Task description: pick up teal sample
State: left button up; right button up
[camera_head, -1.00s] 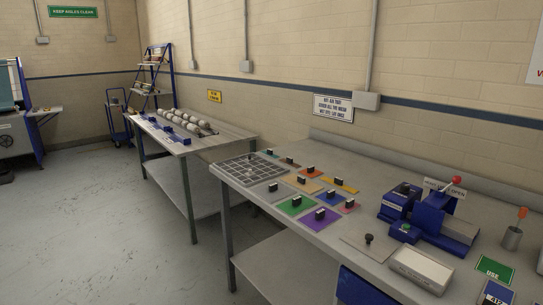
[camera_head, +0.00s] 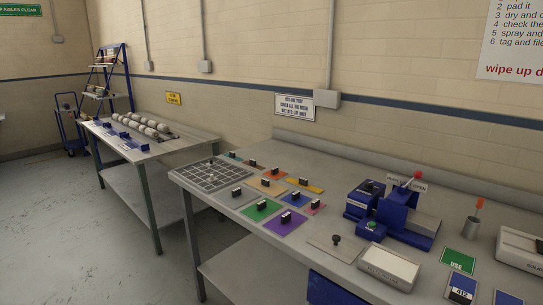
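A small sample that looks teal (camera_head: 231,156) lies at the far back left of a group of coloured flat samples on the grey workbench (camera_head: 345,185), beside the gridded tray (camera_head: 212,174). It is small in the picture, so its colour is hard to be sure of. Dark upright clips or handles stand on the samples. Nearby are a brown sample (camera_head: 251,164), an orange sample (camera_head: 276,174), a green sample (camera_head: 262,211) and a purple sample (camera_head: 284,228). Neither of my grippers is in view.
A blue machine (camera_head: 398,212) with a red-knobbed lever stands on the bench at right, behind a pale box (camera_head: 388,268) and a flat plate with a knob (camera_head: 335,245). A second table (camera_head: 155,148) with rollers stands at left. Floor (camera_head: 60,230) in front is clear.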

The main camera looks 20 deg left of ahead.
aim_at(232, 155)
jog(key=i+j+z, duration=0.1)
jog(key=j+z, duration=0.45)
jog(key=j, duration=0.2)
jog(key=j+z, duration=0.3)
jog(key=j, duration=0.55)
jog(key=j+z, duration=0.1)
jog(key=j, duration=0.8)
jog(key=j+z, duration=0.1)
jog(key=j, duration=0.75)
jog(key=k, duration=0.05)
